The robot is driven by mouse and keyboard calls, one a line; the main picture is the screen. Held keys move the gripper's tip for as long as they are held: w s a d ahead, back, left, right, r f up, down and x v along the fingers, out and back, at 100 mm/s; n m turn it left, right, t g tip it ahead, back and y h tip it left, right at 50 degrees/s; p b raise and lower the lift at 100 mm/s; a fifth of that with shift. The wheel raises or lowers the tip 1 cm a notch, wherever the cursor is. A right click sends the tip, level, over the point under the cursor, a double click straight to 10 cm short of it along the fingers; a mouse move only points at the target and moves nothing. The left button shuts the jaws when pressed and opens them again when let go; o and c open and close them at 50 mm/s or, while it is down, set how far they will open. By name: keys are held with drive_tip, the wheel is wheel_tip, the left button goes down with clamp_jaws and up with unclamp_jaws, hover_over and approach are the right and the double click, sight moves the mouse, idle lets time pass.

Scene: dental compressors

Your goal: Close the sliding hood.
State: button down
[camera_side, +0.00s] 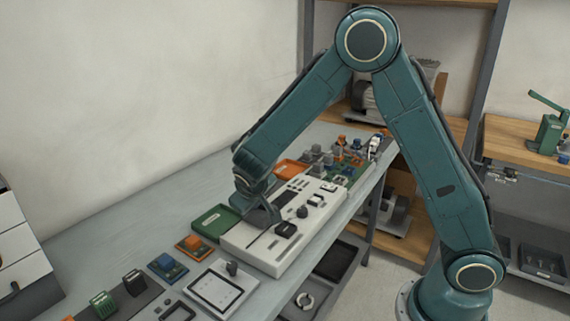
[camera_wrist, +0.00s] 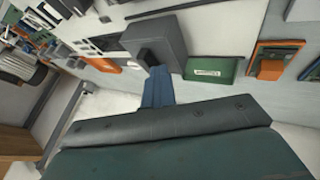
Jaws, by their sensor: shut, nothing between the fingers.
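A grey box-like part, which looks like the sliding hood (camera_wrist: 157,38), stands on the white panel (camera_wrist: 225,14) in the wrist view. It has a dark recess on its near face. In the side view the white panel (camera_side: 275,262) lies on the bench, and my gripper (camera_side: 262,211) is low over its left part, overlapping the grey part there. In the wrist view the blue fingers of my gripper (camera_wrist: 159,72) are together and empty, right by the hood's near edge. I cannot tell whether they touch it, or how far the hood stands open.
A green tray (camera_side: 215,221) sits left of the panel and an orange tray (camera_side: 291,168) behind it. Black blocks and knobs (camera_side: 287,229) stand on the panel. Several small modules (camera_side: 167,267) line the front left. Bare bench (camera_side: 130,225) lies along the wall.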

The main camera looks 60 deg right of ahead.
sight(246, 233)
drive_tip(key=shift+d, duration=0.2)
drive_tip(key=shift+a, duration=0.5)
drive_tip(key=a, duration=0.3)
drive_tip(key=shift+a, duration=0.2)
drive_tip(key=v, duration=1)
drive_tip(key=shift+s, duration=0.1)
drive_tip(key=s+d+r+y, duration=0.2)
drive_tip(key=s+d+r, duration=0.15)
drive_tip(key=s, duration=0.25)
drive_tip(key=s+d+r+y, duration=0.2)
drive_tip(key=s+r, duration=0.3)
drive_tip(key=s+r+n+t+y, duration=0.1)
drive_tip(key=s, duration=1.2)
drive_tip(key=shift+s+d+y, duration=0.2)
drive_tip(key=shift+s+y, duration=0.2)
